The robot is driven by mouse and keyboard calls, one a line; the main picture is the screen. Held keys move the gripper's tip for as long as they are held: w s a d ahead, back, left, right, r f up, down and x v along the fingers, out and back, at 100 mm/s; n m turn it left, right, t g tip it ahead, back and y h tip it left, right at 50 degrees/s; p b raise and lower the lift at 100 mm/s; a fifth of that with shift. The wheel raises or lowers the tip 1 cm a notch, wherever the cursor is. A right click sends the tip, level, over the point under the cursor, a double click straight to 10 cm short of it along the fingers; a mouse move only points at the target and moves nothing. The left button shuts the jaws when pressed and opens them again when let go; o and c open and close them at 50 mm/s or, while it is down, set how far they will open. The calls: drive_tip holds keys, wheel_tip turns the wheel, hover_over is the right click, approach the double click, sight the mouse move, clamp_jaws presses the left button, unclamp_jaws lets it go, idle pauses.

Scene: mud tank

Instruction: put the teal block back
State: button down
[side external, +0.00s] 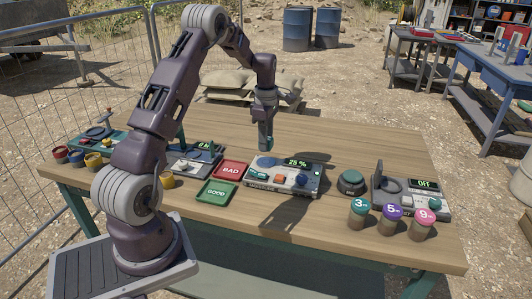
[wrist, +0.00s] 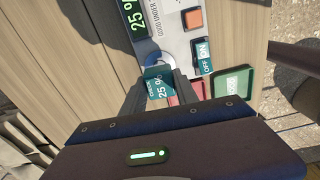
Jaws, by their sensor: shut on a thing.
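My gripper (side external: 266,146) points down over the back left part of the grey moisture meter (side external: 252,188). In the wrist view, its two fingers are shut on the teal block (wrist: 158,86), which bears a white "25 %" label. The meter (wrist: 178,22) lies beyond the block there, and its display (side external: 297,162) reads 25 %. A pale rounded part of the meter shows just past the block. I cannot tell whether the block touches the meter. In the side view the block is mostly hidden by the fingers.
The red BAD tray (side external: 230,170) and green GOOD tray (side external: 216,193) lie left of the meter. A dark green round thing (side external: 351,182), an OFF device (side external: 425,184) and numbered jars (side external: 392,219) stand right. Other devices and small pots stand left. The bench's back right (side external: 370,145) is clear.

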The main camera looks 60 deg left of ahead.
wheel_tip(320, 180, up, 4)
drive_tip(key=shift+f, duration=0.15)
drive_tip(key=shift+d, duration=0.65)
drive_tip(key=s+d+f, duration=0.1)
drive_tip(key=d, duration=0.2)
drive_tip(key=s+d+f, duration=0.1)
drive_tip(key=d, duration=0.2)
drive_tip(key=s+d, duration=0.1)
drive_tip(key=d, duration=0.2)
drive_tip(key=shift+f, duration=0.4)
drive_tip(key=s+d+f, duration=0.2)
drive_tip(key=s+d, duration=0.2)
drive_tip(key=d, duration=0.2)
hover_over(271, 208)
drive_tip(key=shift+f, duration=2.65)
drive_tip(key=shift+f, duration=1.15)
drive_tip(key=c, duration=0.9)
unclamp_jaws()
drive_tip(key=shift+o, duration=0.7)
